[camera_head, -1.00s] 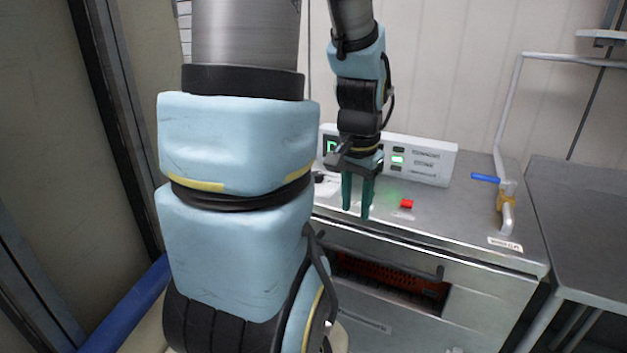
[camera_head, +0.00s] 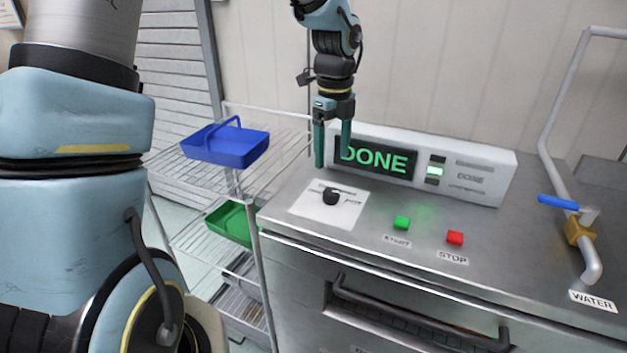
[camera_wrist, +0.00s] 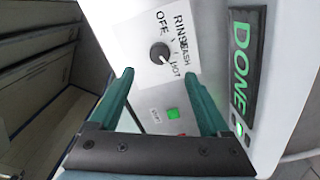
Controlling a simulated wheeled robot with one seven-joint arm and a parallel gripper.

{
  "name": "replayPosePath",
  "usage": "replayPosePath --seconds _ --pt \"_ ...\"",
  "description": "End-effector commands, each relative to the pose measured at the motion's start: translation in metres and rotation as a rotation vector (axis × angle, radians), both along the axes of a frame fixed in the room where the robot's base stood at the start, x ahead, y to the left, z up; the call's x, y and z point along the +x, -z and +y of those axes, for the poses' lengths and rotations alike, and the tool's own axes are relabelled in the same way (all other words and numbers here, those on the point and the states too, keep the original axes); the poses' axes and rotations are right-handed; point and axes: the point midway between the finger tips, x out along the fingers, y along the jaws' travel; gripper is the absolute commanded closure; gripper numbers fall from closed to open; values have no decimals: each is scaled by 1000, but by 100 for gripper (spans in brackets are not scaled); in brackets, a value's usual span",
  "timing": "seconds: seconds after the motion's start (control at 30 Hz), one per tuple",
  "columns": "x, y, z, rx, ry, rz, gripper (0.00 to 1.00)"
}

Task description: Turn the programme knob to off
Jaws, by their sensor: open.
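The programme knob (camera_head: 331,197) is a small black dial on a white label plate (camera_head: 348,209), on the steel top of the machine. In the wrist view the knob (camera_wrist: 160,53) has OFF, RINSE, WASH and HOT printed around it. Its pale mark seems to point toward HOT. My gripper (camera_head: 333,160) points down with green fingers apart and empty, above and behind the knob in the head view. In the wrist view its fingertips (camera_wrist: 158,77) lie either side of and just below the knob; I see no contact.
A display box (camera_head: 420,163) reading DONE stands behind the knob. A green START button (camera_head: 402,223), a red STOP button (camera_head: 455,238) and a blue-handled water tap (camera_head: 558,202) lie to the right. A wire rack with a blue basket (camera_head: 225,146) and green basket (camera_head: 230,222) stands left.

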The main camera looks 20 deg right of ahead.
Motion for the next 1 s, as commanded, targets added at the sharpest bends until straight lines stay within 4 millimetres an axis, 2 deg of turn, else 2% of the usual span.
replayPosePath --seconds 0.3,0.5,0.7,0.93,1.0 --pt "-2 58 1 4 -1 5 19" --pt "-1 85 1 3 -3 3 19" --pt "-1 96 1 1 -4 3 19" --pt "-1 96 1 0 -5 1 19" --pt "-1 96 1 0 -5 1 26"
